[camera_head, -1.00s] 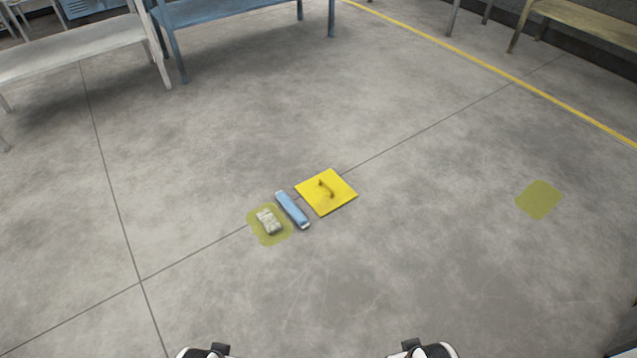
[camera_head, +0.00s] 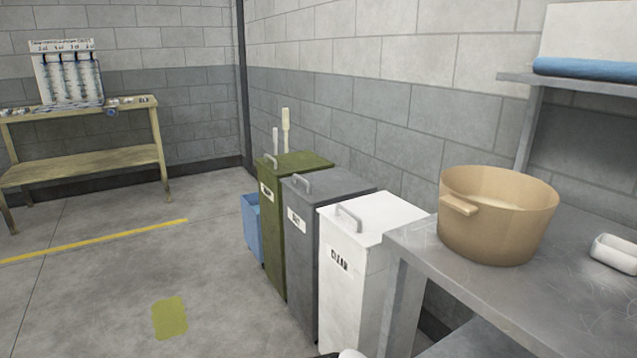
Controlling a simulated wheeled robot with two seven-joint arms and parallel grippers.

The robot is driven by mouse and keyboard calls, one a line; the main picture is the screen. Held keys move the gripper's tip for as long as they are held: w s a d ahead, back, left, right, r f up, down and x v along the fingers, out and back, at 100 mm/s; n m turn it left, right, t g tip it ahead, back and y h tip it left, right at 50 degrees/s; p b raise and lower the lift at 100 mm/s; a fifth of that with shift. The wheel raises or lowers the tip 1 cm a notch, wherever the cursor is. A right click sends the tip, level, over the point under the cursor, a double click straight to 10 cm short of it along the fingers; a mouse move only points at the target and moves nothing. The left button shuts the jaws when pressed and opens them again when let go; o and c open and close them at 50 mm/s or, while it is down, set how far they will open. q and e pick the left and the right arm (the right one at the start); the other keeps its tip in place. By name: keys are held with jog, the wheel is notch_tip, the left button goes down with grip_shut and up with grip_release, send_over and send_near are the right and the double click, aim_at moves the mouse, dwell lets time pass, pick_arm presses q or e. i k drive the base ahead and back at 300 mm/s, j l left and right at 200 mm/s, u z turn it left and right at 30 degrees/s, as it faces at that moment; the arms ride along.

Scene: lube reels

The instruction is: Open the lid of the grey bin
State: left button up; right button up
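The grey bin (camera_head: 303,262) stands against the wall between a green bin and a white bin. Its lid (camera_head: 325,183) is shut and has a grey handle (camera_head: 298,183) near its front edge. A label shows on its front face. Neither of my grippers can be made out in the view now. Only a small pale piece shows at the bottom edge, and I cannot tell what it is.
The green bin (camera_head: 272,225) and a blue container (camera_head: 250,222) stand left of the grey bin. The white bin (camera_head: 352,270) and a metal table (camera_head: 470,292) with a tan pot (camera_head: 497,225) are on its right. Open floor with a yellow-green patch (camera_head: 169,317) lies in front.

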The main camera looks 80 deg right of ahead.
aim_at(316, 188)
jog(key=z, duration=2.8)
